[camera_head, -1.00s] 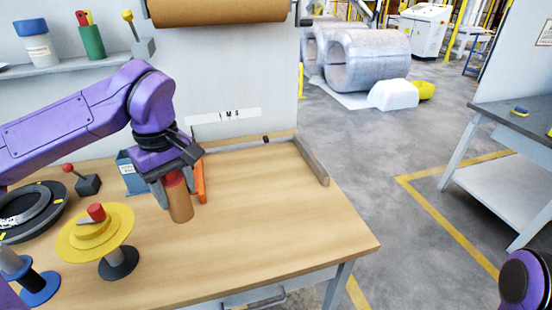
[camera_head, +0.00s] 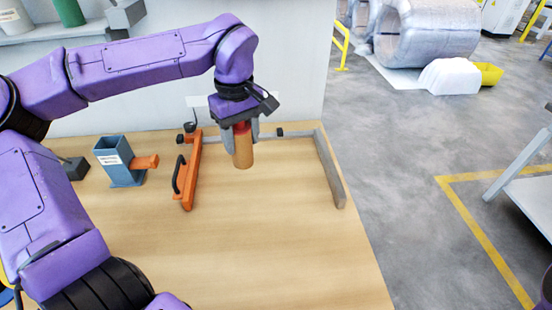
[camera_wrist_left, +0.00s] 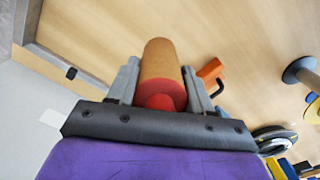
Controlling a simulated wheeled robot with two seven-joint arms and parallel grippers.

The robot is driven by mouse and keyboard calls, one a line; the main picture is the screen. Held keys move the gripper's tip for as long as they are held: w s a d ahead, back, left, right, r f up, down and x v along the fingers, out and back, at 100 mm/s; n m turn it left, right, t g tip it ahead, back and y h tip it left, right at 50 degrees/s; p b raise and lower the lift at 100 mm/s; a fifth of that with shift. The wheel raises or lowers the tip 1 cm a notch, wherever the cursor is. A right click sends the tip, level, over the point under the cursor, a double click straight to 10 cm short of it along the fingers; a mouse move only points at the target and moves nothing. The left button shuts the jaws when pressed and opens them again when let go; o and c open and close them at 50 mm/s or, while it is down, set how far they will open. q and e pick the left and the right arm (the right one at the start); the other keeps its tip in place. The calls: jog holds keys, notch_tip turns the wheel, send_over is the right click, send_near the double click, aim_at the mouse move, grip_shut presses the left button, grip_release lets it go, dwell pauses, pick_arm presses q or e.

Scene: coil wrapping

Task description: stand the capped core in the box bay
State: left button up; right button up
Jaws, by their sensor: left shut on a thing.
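The capped core (camera_head: 243,152) is a brown cardboard tube with a red cap (camera_head: 240,129) on its upper end. My left gripper (camera_head: 240,138) is shut on it near the capped end and holds it roughly upright, with its fingers on either side. In the left wrist view the tube (camera_wrist_left: 161,58) points away between the two grey fingers, and the red cap (camera_wrist_left: 160,100) is close to the palm. The core appears above the wooden table, between an orange handled bar and a grey rail; any gap below it is hard to judge. My right gripper is not in view.
The orange bar (camera_head: 190,188) with a black handle is left of the core. The grey rail (camera_head: 330,172) runs along the right table edge. A blue open-topped box (camera_head: 113,172) with a white label stands further left. The table front (camera_head: 270,240) is clear.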

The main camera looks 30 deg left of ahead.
pick_arm(q)
jog(key=shift+w+d+f+p, duration=0.1)
jog(key=shift+w+d+f, duration=0.5)
jog(key=shift+w+f, duration=1)
jog(key=shift+w+d+f+p, duration=0.15)
jog(key=shift+w+d+f, duration=0.4)
jog(key=shift+w+f, duration=1.1)
jog(key=shift+w+d+f+p, duration=0.1)
jog(key=shift+w+d+f, duration=0.7)
jog(key=shift+f, duration=1.4)
jog(key=shift+w+a+f, duration=0.1)
jog(key=shift+a, duration=0.05)
jog(key=o, duration=1)
notch_tip(320, 180, up, 12)
jog(key=shift+r, duration=0.2)
